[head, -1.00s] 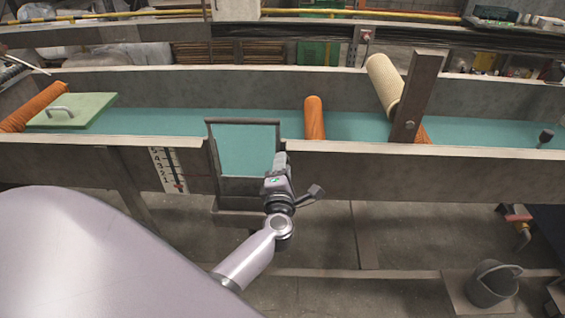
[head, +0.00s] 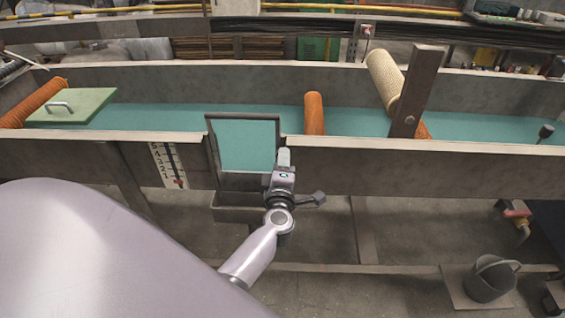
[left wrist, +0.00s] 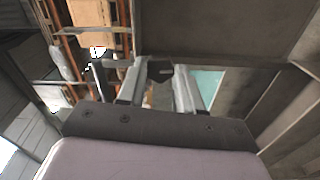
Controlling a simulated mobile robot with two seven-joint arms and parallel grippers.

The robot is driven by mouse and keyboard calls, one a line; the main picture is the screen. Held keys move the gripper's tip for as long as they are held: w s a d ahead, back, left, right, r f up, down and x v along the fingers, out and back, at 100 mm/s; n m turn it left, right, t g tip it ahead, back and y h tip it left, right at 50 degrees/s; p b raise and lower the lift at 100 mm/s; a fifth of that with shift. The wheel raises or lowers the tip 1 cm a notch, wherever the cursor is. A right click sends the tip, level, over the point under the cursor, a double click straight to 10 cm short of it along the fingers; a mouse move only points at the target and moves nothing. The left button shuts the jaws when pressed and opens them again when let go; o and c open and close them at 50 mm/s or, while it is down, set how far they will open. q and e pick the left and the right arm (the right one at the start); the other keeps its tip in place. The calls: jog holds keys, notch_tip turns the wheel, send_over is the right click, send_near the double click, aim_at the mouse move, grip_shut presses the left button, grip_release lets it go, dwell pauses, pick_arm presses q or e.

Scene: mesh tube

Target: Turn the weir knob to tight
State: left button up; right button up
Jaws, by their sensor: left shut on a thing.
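The weir gate (head: 211,160) is a dark upright frame set in the near wall of the channel. My left gripper (head: 284,158) is at the right post of this frame, with its fingers pointing away from me. In the left wrist view the two pale fingers stand on either side of a small dark knob (left wrist: 160,71), and the gripper is shut on it. In the head view the knob is hidden by the gripper. I cannot read any tight mark on it. My right gripper is in neither view.
The channel's near wall (head: 420,165) runs across, with teal water behind it. A green board with a handle (head: 88,106), orange mesh tubes (head: 314,115) and a beige roll (head: 384,78) lie beyond. A grey bucket (head: 490,280) stands below right.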

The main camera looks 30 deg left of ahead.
pick_arm(q)
jog(key=shift+f, duration=0.1)
jog(key=o, duration=1)
jog(key=shift+o, duration=0.2)
